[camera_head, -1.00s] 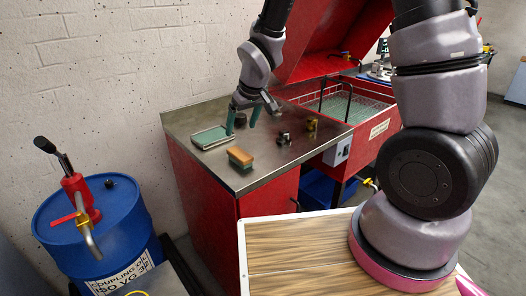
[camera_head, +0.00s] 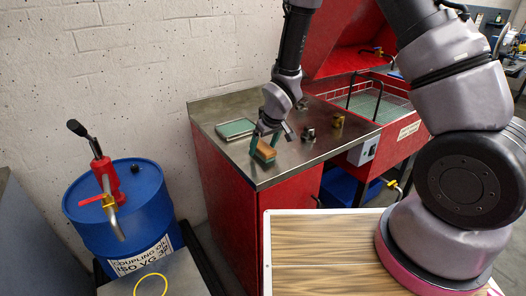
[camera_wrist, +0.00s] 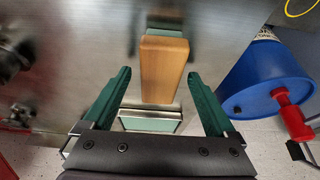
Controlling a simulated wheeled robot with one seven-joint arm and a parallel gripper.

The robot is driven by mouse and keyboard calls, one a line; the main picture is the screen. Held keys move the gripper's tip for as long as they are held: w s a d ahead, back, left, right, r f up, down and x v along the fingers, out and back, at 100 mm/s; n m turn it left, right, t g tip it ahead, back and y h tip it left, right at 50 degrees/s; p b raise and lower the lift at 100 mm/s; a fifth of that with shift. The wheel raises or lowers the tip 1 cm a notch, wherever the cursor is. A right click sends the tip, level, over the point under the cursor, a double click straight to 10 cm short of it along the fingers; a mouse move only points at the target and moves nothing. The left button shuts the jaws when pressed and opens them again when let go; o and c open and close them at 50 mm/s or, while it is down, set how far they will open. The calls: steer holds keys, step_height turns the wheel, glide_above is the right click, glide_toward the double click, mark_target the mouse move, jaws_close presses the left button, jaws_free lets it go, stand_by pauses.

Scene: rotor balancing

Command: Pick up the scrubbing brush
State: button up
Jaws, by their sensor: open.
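The scrubbing brush (camera_head: 265,151) is a wooden-backed block lying near the front left of the steel worktop (camera_head: 285,172). My gripper (camera_head: 264,139) is over it, pointing down, with its green fingers apart. In the wrist view the brush (camera_wrist: 164,68) shows as a plain wooden block ahead of the open fingers (camera_wrist: 160,75), lined up between them with a gap on each side. The fingers do not visibly touch it. Its bristles are hidden in the wrist view.
A shallow green-lined tray (camera_head: 236,128) lies behind the brush, towards the wall. Small dark and brass parts (camera_head: 308,134) stand to the right. A red-lidded wash basin (camera_head: 378,98) adjoins the worktop. A blue drum (camera_head: 120,205) with a pump stands at left.

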mark_target(263, 146)
steer(key=shift+w+a+f, duration=0.1)
steer(key=shift+f, duration=0.2)
steer(key=shift+f, duration=0.2)
jaws_close()
stand_by(0.3)
steer(key=shift+r, duration=0.1)
step_height(263, 146, up, 10)
steer(key=shift+r, duration=0.15)
